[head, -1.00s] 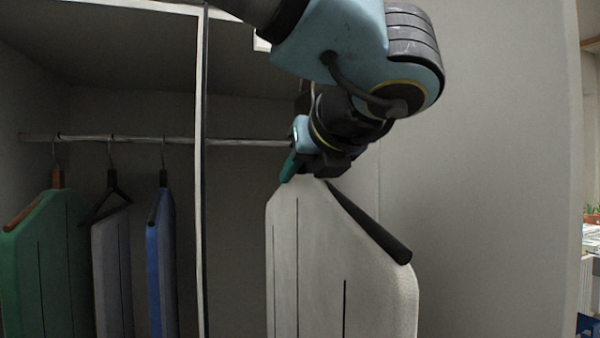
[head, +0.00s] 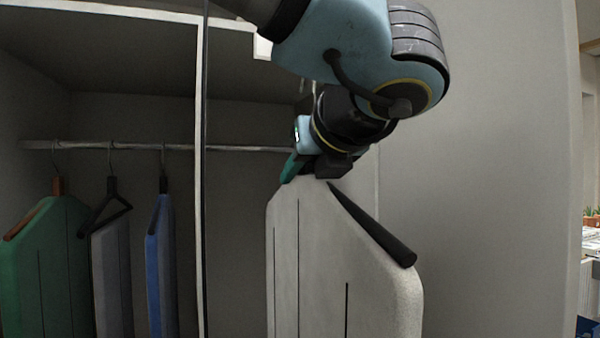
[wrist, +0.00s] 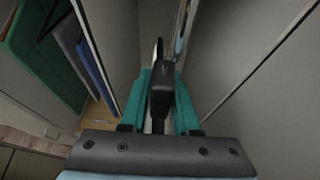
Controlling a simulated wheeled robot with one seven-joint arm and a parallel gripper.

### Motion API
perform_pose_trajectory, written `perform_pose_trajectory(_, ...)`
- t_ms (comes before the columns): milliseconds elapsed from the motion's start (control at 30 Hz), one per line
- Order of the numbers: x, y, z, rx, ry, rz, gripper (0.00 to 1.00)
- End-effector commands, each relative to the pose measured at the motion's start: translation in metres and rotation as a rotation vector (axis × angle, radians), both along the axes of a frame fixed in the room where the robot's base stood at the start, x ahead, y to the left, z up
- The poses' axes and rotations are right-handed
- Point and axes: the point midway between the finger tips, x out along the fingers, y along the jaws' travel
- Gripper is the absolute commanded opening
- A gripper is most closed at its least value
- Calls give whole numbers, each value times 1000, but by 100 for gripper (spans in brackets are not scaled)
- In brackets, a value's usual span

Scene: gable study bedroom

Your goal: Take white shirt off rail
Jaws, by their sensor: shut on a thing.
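The white shirt (head: 318,260) hangs on a black hanger (head: 372,226) below my gripper (head: 305,172) in the head view. In the wrist view the teal fingers of my gripper (wrist: 160,100) are shut on the dark neck of the hanger (wrist: 161,88). The shirt hangs upright, in front of the wardrobe's right part. The rail (head: 240,149) runs behind it at about the height of my gripper. My arm hides the hanger's hook in the head view, so I cannot tell there whether it is clear of the rail.
A green shirt (head: 45,265), a grey shirt (head: 112,280) and a blue shirt (head: 161,270) hang on the rail at left. A pale upright divider (head: 200,200) stands between them and the white shirt. A plain grey panel (head: 480,180) is at right.

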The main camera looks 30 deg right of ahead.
Motion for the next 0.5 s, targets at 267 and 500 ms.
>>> perform_pose_trajectory(267, -13, 1, 1, -1, 0, -1, 0)
perform_pose_trajectory(500, -25, 2, 1, -1, -1, -2, 0)
